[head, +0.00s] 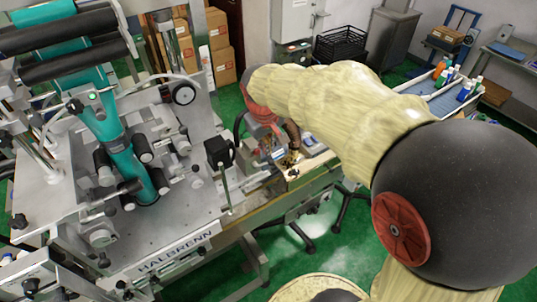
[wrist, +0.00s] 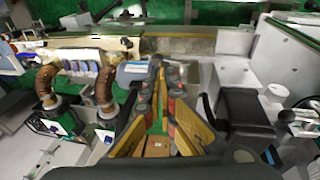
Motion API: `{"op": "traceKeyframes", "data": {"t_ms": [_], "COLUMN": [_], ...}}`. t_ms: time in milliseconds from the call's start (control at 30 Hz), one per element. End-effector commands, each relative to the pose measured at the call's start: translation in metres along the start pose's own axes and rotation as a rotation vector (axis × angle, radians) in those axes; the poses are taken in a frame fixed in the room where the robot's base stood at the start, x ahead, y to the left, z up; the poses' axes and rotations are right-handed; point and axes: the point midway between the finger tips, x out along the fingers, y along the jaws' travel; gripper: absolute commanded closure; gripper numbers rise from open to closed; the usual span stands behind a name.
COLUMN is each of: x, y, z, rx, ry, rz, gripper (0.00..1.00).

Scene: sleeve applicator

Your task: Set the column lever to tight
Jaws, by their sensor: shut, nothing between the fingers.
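The sleeve applicator's teal column (head: 122,160) rises from the metal plate at the left of the head view. A silver arm with a black-tipped end (head: 74,105) and a black handle (head: 126,188) both stick out from it. I cannot tell which of these is the column lever, or read any tight mark. My gripper (wrist: 158,70) is shut and empty in the wrist view, its fingertips meeting near the middle. The column is not clearly visible in the wrist view.
A black block on a post (head: 219,152) stands between the column and my arm; a black block also shows in the wrist view (wrist: 247,106). Black rollers (head: 62,32) overhang the machine. Cardboard boxes (head: 222,65) and a black crate (head: 341,43) are behind.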

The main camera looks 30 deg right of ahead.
Motion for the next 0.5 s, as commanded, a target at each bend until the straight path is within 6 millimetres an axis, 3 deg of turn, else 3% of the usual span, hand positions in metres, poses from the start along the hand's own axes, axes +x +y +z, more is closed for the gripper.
{"op": "traceKeyframes", "data": {"t_ms": [200, 500], "x": [0.037, 0.060], "y": [0.001, 0.000], "z": [0.001, 0.000], "rx": [0.001, 0.001], "ry": [-0.004, -0.001], "rz": [0.000, 0.000], "gripper": [1.00, 1.00]}}
